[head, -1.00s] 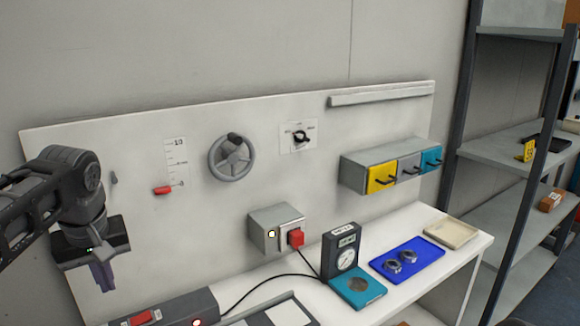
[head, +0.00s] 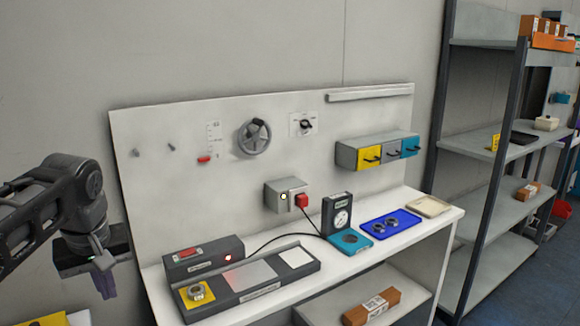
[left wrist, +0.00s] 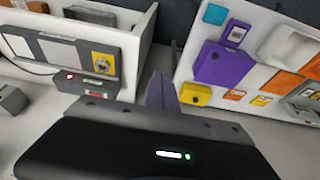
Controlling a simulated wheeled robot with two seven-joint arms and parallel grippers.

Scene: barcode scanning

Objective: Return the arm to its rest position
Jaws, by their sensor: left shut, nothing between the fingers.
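My left gripper (head: 104,282) hangs at the lower left of the head view, left of the workbench (head: 440,222). Its fingers point down, are shut and hold nothing. In the left wrist view the shut purple-grey fingers (left wrist: 161,92) show past the dark gripper body, in front of the gap between two white stations. My right gripper is in neither view.
The bench carries a grey station with a yellow pad and a ring (head: 196,292), a meter (head: 337,214) and a blue tray (head: 391,223). A shelf rack (head: 490,150) stands at right. Purple and orange boxes (left wrist: 221,66) sit on another station in the left wrist view.

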